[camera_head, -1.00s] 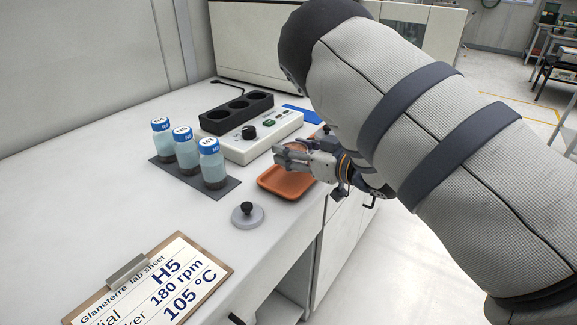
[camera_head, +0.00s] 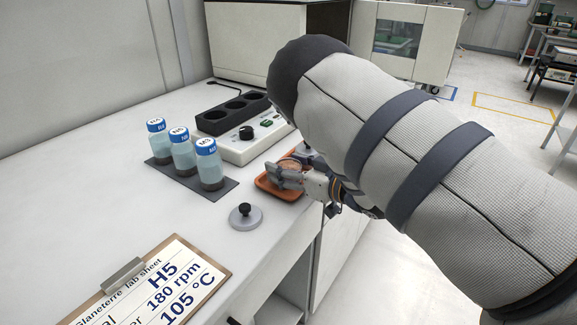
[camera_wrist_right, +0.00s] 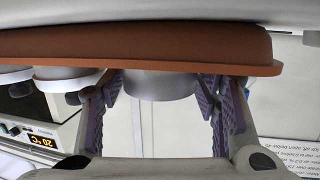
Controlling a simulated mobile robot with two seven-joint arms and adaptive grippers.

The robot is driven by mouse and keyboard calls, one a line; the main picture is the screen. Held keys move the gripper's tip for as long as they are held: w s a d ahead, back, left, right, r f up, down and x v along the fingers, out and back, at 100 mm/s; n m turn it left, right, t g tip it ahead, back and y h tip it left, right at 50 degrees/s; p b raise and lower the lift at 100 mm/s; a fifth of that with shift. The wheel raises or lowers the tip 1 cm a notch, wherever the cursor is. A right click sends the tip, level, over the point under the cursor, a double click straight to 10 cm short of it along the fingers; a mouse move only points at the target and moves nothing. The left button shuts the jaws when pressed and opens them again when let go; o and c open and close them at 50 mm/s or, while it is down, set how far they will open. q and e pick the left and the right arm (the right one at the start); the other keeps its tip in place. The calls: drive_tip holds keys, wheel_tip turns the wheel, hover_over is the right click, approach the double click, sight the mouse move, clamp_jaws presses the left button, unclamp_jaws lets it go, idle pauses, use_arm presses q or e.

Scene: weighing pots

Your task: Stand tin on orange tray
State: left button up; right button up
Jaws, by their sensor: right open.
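The orange tray (camera_head: 266,185) lies on the bench near its front edge, and its rim also shows in the wrist view (camera_wrist_right: 250,68). A small round tin (camera_head: 290,163) with a brownish top shows inside the tray, partly covered by my right gripper. In the wrist view the pale grey tin (camera_wrist_right: 160,86) stands against the tray, between my fingers. My right gripper (camera_head: 284,177) is open, with one purple finger pad on each side of the tin in the wrist view (camera_wrist_right: 160,98). I cannot tell whether the pads touch it. My left gripper is out of view.
Several blue-capped bottles (camera_head: 183,153) stand on a dark mat (camera_head: 223,191) left of the tray. A white control unit (camera_head: 252,143) and black holed block (camera_head: 232,113) stand behind. A grey knobbed disc (camera_head: 245,217) and clipboard (camera_head: 150,290) lie in front.

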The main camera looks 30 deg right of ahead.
drive_tip(key=r+p+v, duration=0.1)
drive_tip(key=p+v, duration=0.1)
drive_tip(key=v, duration=0.9)
drive_tip(key=s+a+f+m+g+h, duration=0.15)
drive_tip(key=s+f+g, duration=0.35)
drive_tip(key=f, duration=0.5)
drive_tip(key=s+a+f+m+g+h, duration=0.1)
drive_tip(key=s+f+g+h, duration=0.15)
drive_tip(key=s+f, duration=0.6)
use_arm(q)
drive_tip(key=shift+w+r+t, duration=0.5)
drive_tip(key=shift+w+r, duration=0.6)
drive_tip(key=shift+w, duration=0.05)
use_arm(e)
drive_tip(key=s+a+f+g, duration=0.2)
drive_tip(key=s+a+g, duration=0.1)
drive_tip(key=s, duration=0.4)
drive_tip(key=s+a+f+g, duration=0.2)
drive_tip(key=s+a+g, duration=0.1)
drive_tip(key=s, duration=0.4)
drive_tip(key=s+a+f+g+y, duration=0.1)
drive_tip(key=s+a+f+g, duration=0.1)
drive_tip(key=s, duration=0.5)
drive_tip(key=shift+a+f+g, duration=0.15)
drive_tip(key=shift+a+g, duration=0.5)
drive_tip(key=shift+g, duration=0.5)
